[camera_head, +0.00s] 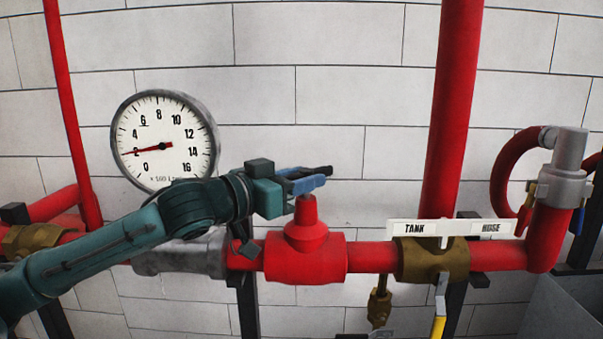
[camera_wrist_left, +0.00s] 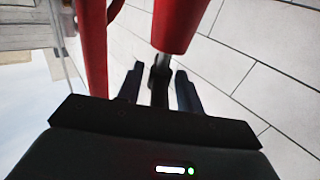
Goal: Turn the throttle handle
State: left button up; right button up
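The throttle valve is a red body (camera_head: 305,256) with a red cone-shaped top on the horizontal pipe. A dark throttle handle (camera_head: 321,170) shows just above this top, partly hidden by my fingers. My left gripper (camera_head: 303,180) reaches in from the left at the height of the handle. In the left wrist view, the dark handle (camera_wrist_left: 160,84) stands between the two fingers of my left gripper (camera_wrist_left: 160,92), by the end of a red cylinder (camera_wrist_left: 178,25). A narrow gap shows on each side, so the fingers look open around it. My right gripper is out of view.
A round gauge (camera_head: 165,140) hangs on the white block wall behind my left arm. To the right, a brass valve (camera_head: 432,262) carries a TANK/HOSE label plate (camera_head: 452,229). A vertical red pipe (camera_head: 455,110) rises behind it. A grey fitting (camera_head: 567,165) stands far right.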

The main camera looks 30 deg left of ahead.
pick_arm(q)
jog(key=shift+w, duration=0.1)
jog(key=shift+c, duration=0.4)
grip_shut()
